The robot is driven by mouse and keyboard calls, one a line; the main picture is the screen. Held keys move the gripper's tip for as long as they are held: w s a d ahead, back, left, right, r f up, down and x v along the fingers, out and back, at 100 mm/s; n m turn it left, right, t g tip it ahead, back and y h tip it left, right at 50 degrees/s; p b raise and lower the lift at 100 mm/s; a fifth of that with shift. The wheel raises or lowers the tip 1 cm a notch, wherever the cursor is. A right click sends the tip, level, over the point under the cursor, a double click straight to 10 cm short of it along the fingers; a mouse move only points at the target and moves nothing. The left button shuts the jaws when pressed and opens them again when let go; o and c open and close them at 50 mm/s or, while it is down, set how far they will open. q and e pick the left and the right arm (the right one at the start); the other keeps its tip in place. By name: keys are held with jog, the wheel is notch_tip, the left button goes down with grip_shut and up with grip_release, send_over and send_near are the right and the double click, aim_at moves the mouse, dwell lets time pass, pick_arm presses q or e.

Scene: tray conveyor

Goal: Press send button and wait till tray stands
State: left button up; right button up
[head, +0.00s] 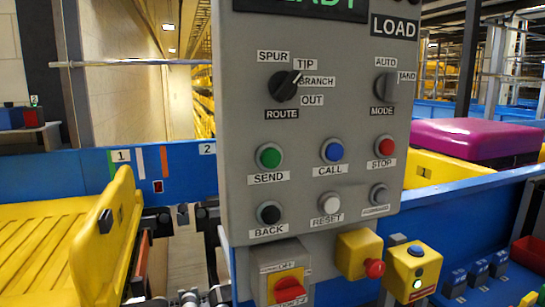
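The send button (268,156) is a green push button with a grey ring, on the left of the grey control panel (330,110), above its SEND label. A yellow tray (60,250) with a slatted bed and a raised side sits at the lower left, by the blue wall marked 1. A second yellow tray (448,170) carries a purple load (475,140) at the right, partly hidden behind a blue wall. The display (315,5) shows the green letters "ADY", cut off by the top edge. Neither of my grippers is in view.
Close to the send button are the blue call (333,150), red stop (384,146), black back (268,213) and white reset (329,202) buttons. The route knob (284,86) is above. A red switch (290,290) and yellow boxes (414,270) stick out below.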

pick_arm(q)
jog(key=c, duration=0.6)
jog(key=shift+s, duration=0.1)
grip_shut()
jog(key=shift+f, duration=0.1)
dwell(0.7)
